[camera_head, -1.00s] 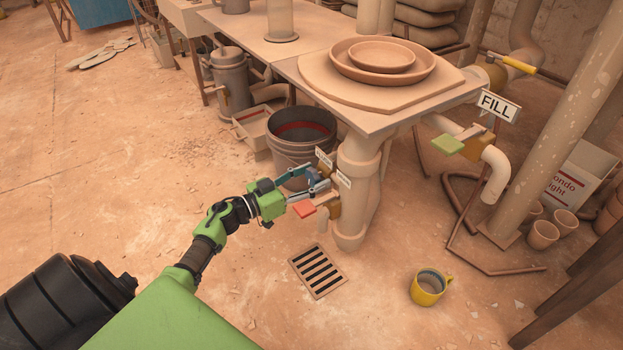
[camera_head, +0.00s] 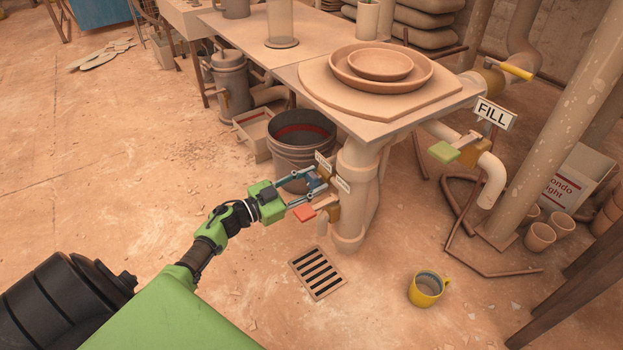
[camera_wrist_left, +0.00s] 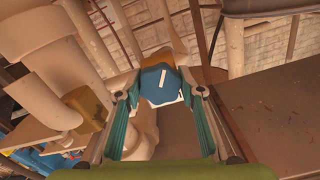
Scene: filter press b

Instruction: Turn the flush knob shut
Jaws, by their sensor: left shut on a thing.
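The flush knob is blue and faceted, with a white line on its face; it shows in the left wrist view (camera_wrist_left: 158,87) and, small, in the head view (camera_head: 314,182). It sits low on the thick beige pipe (camera_head: 356,190). My left gripper (camera_head: 311,186) is shut on the knob, one finger on each side of it. In the left wrist view the fingers flank the knob and the white line stands nearly upright, tilted a little. The lettering on the small labels (camera_head: 342,184) by the knob is too small to read. My right gripper is in neither view.
A floor drain grate (camera_head: 318,272) and a yellow mug (camera_head: 427,289) are in front. A FILL valve with a green handle (camera_head: 443,152) is at right.

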